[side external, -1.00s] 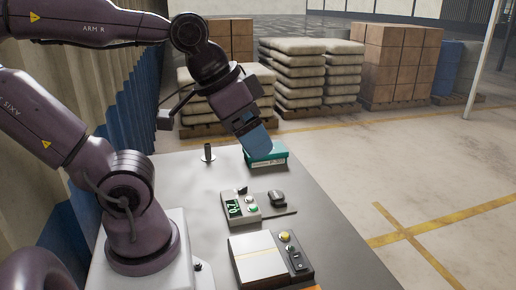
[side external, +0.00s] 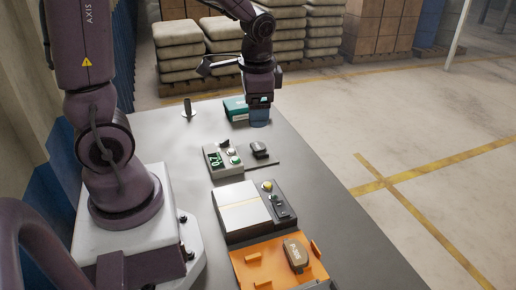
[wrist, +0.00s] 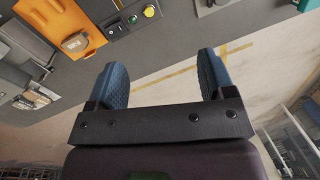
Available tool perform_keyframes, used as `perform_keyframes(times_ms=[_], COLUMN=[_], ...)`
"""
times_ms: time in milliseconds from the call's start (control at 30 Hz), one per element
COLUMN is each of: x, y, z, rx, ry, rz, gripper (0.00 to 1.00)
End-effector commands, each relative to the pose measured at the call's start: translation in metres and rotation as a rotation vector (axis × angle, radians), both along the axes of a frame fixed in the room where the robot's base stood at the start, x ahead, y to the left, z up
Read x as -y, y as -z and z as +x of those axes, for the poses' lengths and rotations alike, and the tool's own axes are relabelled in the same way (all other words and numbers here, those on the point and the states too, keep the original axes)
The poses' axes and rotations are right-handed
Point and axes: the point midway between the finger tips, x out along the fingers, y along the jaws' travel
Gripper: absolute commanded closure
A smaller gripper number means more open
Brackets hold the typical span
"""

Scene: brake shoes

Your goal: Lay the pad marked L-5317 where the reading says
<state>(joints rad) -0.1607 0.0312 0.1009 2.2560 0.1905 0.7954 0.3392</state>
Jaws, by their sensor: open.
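My gripper (side external: 259,121) points down at the far end of the grey table, beside the teal box. In the wrist view my gripper (wrist: 165,75) has its two blue fingers wide apart with nothing between them. A brown pad (side external: 297,254) with pale marking lies on the orange tray (side external: 262,276) at the near end; the pad also shows in the wrist view (wrist: 75,43), well away from the fingers. Its marking is too small to read surely.
The teal box (side external: 236,108) stands close to my gripper. A pale-topped unit (side external: 241,207) and a dark control box with a yellow button (side external: 267,185) stand mid-table. A small dark post (side external: 188,108) stands at the far left. The table's right strip is clear.

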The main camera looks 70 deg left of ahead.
Motion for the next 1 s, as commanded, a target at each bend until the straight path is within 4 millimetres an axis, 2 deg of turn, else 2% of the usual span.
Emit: perform_keyframes(times_ms=[33,167,300,400,500,600,733,1000], x=[-0.015,-0.052,-0.09,-0.107,-0.116,-0.118,-0.119,-0.136], y=[0.018,0.057,0.096,0.108,0.102,0.1,0.104,0.147], z=[0.008,0.024,0.039,0.052,0.067,0.073,0.073,0.071], rx=[-0.055,-0.174,-0.295,-0.349,-0.365,-0.381,-0.394,-0.399], ry=[0.07,0.314,0.652,0.888,1.077,1.204,1.274,1.279], rz=[0.021,0.071,0.116,0.151,0.197,0.216,0.216,0.212], gripper=[0.24,0.24,0.24,0.24,0.24,0.24,0.24,0.24])
